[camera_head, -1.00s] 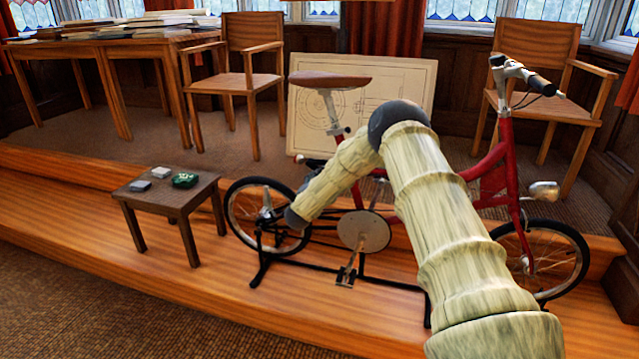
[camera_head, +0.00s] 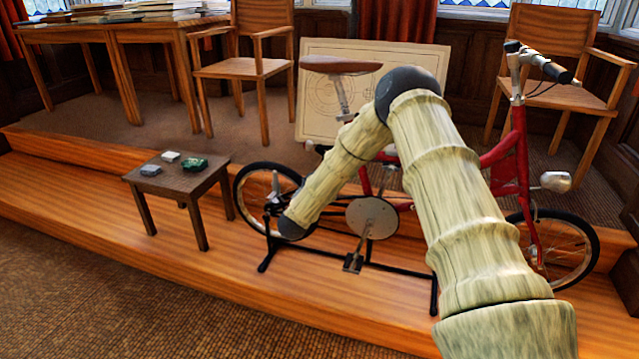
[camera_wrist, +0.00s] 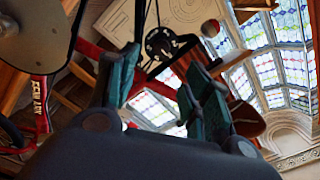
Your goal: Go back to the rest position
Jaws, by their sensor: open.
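My arm crosses in front of the red bicycle (camera_head: 517,150) in the head view, bent at a dark elbow ball, with its far end low by the rear wheel. My gripper itself cannot be made out there. In the wrist view my gripper (camera_wrist: 160,75) has two teal fingers, spread apart, with nothing between them. Beyond the fingers are a dark round sprocket (camera_wrist: 160,42) and red frame parts of the bicycle. Whether a finger touches the bicycle cannot be told.
The bicycle stands on a black stand on the wooden step (camera_head: 100,225). A small dark table (camera_head: 190,182) with small boxes is left of it. A drafting board (camera_head: 310,110), chairs (camera_head: 262,68) and a desk (camera_head: 150,32) stand behind. The carpet in front is clear.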

